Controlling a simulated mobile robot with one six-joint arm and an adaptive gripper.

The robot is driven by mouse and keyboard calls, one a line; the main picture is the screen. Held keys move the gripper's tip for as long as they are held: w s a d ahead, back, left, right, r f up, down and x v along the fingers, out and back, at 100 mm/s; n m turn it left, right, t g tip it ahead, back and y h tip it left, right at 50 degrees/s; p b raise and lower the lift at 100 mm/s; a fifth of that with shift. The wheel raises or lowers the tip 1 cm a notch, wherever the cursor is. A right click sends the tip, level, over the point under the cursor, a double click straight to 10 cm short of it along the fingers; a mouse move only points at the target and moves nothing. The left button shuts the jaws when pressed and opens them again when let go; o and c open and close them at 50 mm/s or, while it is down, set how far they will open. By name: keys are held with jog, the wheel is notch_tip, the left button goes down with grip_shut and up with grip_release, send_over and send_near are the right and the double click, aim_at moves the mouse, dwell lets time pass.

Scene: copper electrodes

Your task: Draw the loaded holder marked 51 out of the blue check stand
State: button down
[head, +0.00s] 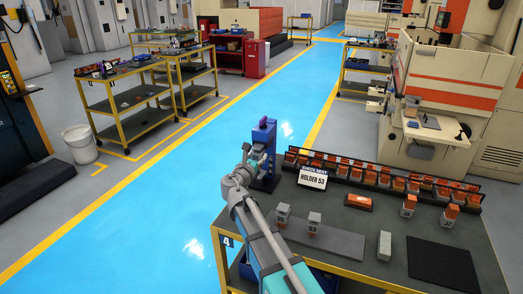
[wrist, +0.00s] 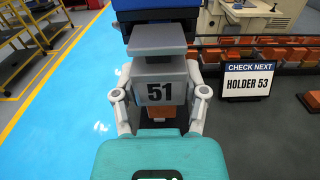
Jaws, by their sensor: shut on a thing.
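The holder marked 51 (wrist: 160,88) is a light grey block with black digits, upright in the wrist view. A copper-orange electrode (wrist: 160,113) shows just below it, partly hidden by my wrist. My gripper (wrist: 160,97) is shut on this holder, one finger at each side. The blue check stand (head: 264,139) stands at the table's far left corner, and its blue part (wrist: 158,14) fills the top of the wrist view. A grey piece of the stand (wrist: 158,38) is just above the holder. I cannot tell whether holder and stand still touch. In the head view, my gripper (head: 247,167) is against the stand.
A card reading HOLDER 53 (head: 312,178) stands right of the stand. Behind it runs a dark rack (head: 470,199) of copper blocks. Holder 53 (head: 313,225) and another grey holder (head: 283,214) stand on the table. A dark mat (head: 442,264) lies at right. Blue floor is left.

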jog(key=shift+v, duration=2.45)
